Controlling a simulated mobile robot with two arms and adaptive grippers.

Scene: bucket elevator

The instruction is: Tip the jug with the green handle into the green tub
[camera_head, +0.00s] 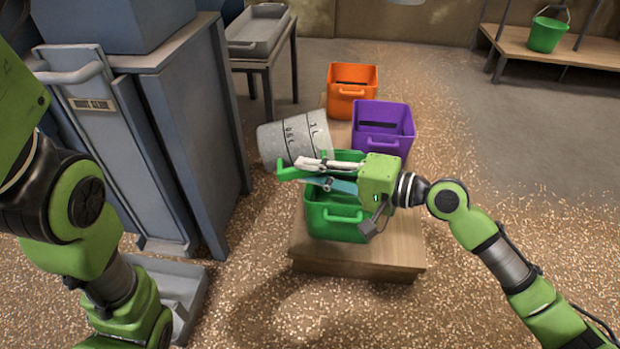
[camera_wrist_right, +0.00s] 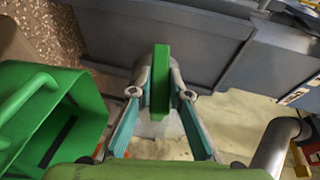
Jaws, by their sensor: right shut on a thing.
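The grey jug (camera_head: 290,142) with dark level marks is in the head view, held up and tipped far over on its side. Its green handle (camera_head: 290,173) sits between the fingers of my right gripper (camera_head: 312,172). In the right wrist view the same green handle (camera_wrist_right: 160,80) stands between the two fingers. The green tub (camera_head: 338,225) is on the low wooden platform, below and partly hidden by my right gripper. It also shows at the left of the right wrist view (camera_wrist_right: 85,100). My left arm shows at the left, but its gripper is out of view.
A purple tub (camera_head: 383,140) and an orange tub (camera_head: 350,105) stand behind the green tub. A tall blue-grey machine (camera_head: 165,130) is on the left. A small green bucket (camera_head: 546,35) stands on a bench (camera_head: 590,57) at the back right. Grain-like bits cover the floor.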

